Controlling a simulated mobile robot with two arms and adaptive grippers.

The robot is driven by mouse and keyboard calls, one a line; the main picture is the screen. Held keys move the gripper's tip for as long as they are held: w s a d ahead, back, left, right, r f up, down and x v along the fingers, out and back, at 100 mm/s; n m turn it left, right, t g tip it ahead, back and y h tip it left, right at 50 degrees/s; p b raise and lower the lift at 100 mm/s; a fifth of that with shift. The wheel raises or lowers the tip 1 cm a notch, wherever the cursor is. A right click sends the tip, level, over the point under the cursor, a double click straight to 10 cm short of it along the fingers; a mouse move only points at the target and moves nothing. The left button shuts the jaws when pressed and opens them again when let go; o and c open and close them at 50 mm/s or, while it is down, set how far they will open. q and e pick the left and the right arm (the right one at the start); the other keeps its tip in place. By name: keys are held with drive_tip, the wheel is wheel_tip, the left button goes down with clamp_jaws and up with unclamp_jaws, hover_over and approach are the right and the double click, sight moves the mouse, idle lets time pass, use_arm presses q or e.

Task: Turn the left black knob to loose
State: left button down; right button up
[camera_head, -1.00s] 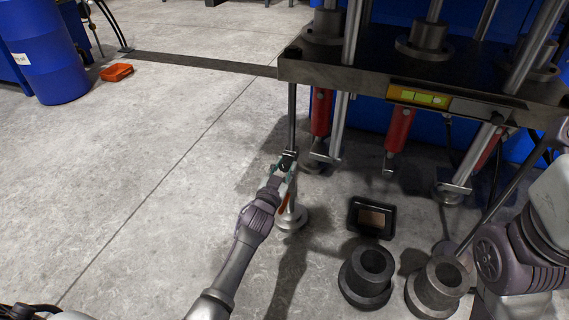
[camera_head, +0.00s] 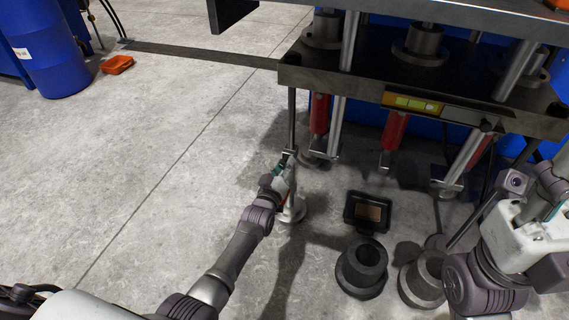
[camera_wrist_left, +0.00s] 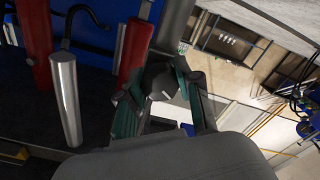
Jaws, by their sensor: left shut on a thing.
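In the head view the gripper mostly hides the knob. My right arm (camera_head: 510,240) is at the right edge; its gripper does not show clearly.
Red cylinders (camera_head: 394,130) hang under the press plate. A black tray (camera_head: 368,212) and two dark collars, one (camera_head: 361,268) left and one (camera_head: 424,280) right, stand on the floor. The floor to the left is clear, with an orange box (camera_head: 117,64) and blue barrel (camera_head: 48,50) beyond.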

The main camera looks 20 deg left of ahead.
use_arm(q)
drive_tip(key=shift+f+n, duration=0.1)
drive_tip(key=shift+n, duration=0.2)
idle(0.4)
drive_tip(key=c, duration=0.8)
unclamp_jaws()
drive_tip(key=shift+o, duration=0.2)
drive_tip(key=shift+s, duration=0.1)
drive_tip(key=s, duration=1.2)
drive_tip(key=shift+a, duration=0.25)
drive_tip(key=shift+w, duration=0.1)
